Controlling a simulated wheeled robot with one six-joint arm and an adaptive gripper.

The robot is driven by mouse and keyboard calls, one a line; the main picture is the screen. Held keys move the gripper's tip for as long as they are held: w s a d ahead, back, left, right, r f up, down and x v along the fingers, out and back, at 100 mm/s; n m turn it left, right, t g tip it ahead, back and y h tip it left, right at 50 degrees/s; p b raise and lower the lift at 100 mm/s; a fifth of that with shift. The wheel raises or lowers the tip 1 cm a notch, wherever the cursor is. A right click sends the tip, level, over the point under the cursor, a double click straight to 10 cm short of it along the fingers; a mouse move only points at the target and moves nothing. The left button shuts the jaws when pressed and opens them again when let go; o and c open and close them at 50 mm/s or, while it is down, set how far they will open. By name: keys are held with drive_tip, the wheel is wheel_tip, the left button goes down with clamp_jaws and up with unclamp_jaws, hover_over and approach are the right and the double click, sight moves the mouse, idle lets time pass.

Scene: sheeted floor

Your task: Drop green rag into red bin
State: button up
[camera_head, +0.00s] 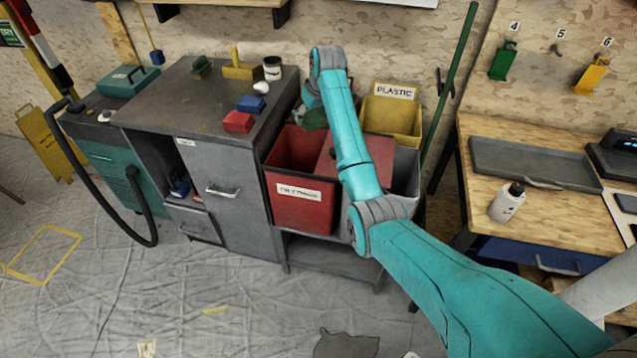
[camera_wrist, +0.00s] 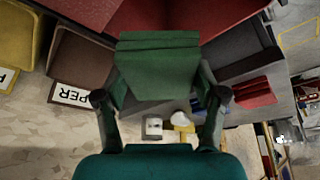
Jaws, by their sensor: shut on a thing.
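The green rag (camera_wrist: 158,68) is a folded dark green cloth held between the two fingers of my gripper (camera_wrist: 160,88) in the wrist view. In the head view the rag (camera_head: 314,119) is partly hidden by my arm, above the back of the red bin. The red bin (camera_head: 297,215) has a white label on its front and stands on a grey stand to the right of the grey cabinet. My gripper (camera_head: 305,110) is shut on the rag and mostly hidden behind my wrist. Red bin surfaces (camera_wrist: 205,14) also show beyond the rag in the wrist view.
A yellow bin (camera_head: 395,118) labelled PLASTIC stands behind, right of the red bin. A grey bin (camera_head: 405,172) is beside the red one, partly behind my arm. A workbench (camera_head: 520,205) stands right.

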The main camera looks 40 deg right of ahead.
drive_tip(key=shift+s+d+f, duration=0.1)
drive_tip(key=shift+d+f, duration=0.05)
drive_tip(key=shift+f, duration=2.8)
drive_tip(key=o, duration=1.2)
drive_tip(key=shift+r, duration=0.1)
drive_tip(key=v, duration=1.1)
drive_tip(key=shift+s+r, duration=0.1)
drive_tip(key=shift+r, duration=0.3)
